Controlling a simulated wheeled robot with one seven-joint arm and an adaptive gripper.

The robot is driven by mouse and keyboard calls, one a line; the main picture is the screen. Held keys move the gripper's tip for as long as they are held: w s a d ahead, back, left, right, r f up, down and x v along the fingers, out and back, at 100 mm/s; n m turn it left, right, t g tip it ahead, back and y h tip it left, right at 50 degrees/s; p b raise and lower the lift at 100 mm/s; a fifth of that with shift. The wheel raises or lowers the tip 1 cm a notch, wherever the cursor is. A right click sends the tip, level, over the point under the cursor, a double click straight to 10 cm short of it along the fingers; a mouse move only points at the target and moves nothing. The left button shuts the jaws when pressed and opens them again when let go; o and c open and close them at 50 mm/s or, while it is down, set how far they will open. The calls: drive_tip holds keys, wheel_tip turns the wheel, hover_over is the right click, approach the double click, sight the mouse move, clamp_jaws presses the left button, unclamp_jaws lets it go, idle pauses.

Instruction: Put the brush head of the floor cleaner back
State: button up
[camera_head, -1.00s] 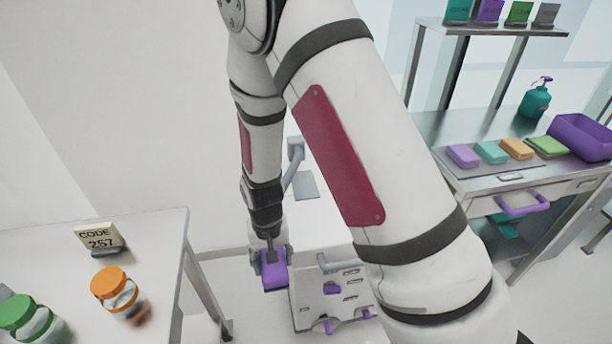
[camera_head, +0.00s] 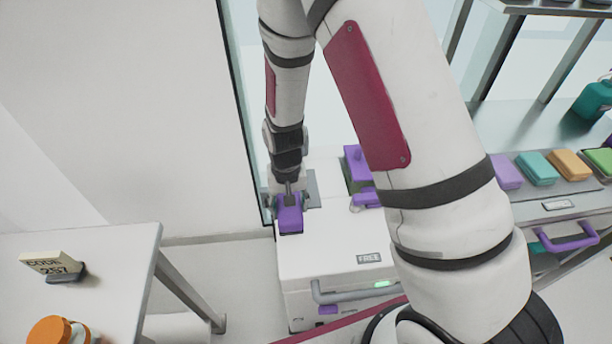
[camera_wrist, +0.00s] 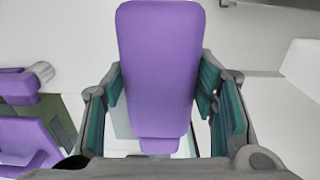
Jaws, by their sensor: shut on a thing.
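My gripper (camera_head: 290,202) is shut on a purple block (camera_head: 289,218), held above the left side of a white cabinet (camera_head: 320,240). I cannot tell whether the block touches the cabinet top, or whether it is the brush head. In the wrist view the block (camera_wrist: 158,70) stands between the teal finger pads and fills the middle. The cabinet has a "FREE" label (camera_head: 369,258), a grey front bar (camera_head: 350,292) and a green light (camera_head: 382,284). A purple upright part (camera_head: 356,165) stands on its top, partly behind my arm. No complete floor cleaner is identifiable.
A white table (camera_head: 75,270) with a "CODE 257" sign (camera_head: 50,264) and an orange-lidded jar (camera_head: 55,332) is at left. A steel bench (camera_head: 520,130) with coloured blocks is at right. A red strip (camera_head: 340,322) crosses the floor in front of the cabinet.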

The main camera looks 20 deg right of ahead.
drive_tip(key=w+d, duration=0.2)
drive_tip(key=w, duration=0.2)
drive_tip(key=w+d+f, duration=0.1)
drive_tip(key=w+d, duration=0.4)
drive_tip(key=w, duration=0.2)
drive_tip(key=shift+w+d+f, duration=0.15)
drive_tip(key=shift+w+d, duration=0.1)
drive_tip(key=shift+w, duration=0.05)
drive_tip(key=shift+w+d+f+p, duration=0.15)
drive_tip(key=shift+f+p, duration=0.2)
drive_tip(key=shift+f, duration=1.4)
drive_tip(key=shift+f, duration=0.1)
drive_tip(key=o, duration=0.7)
drive_tip(key=shift+f, duration=0.1)
drive_tip(key=o, duration=0.3)
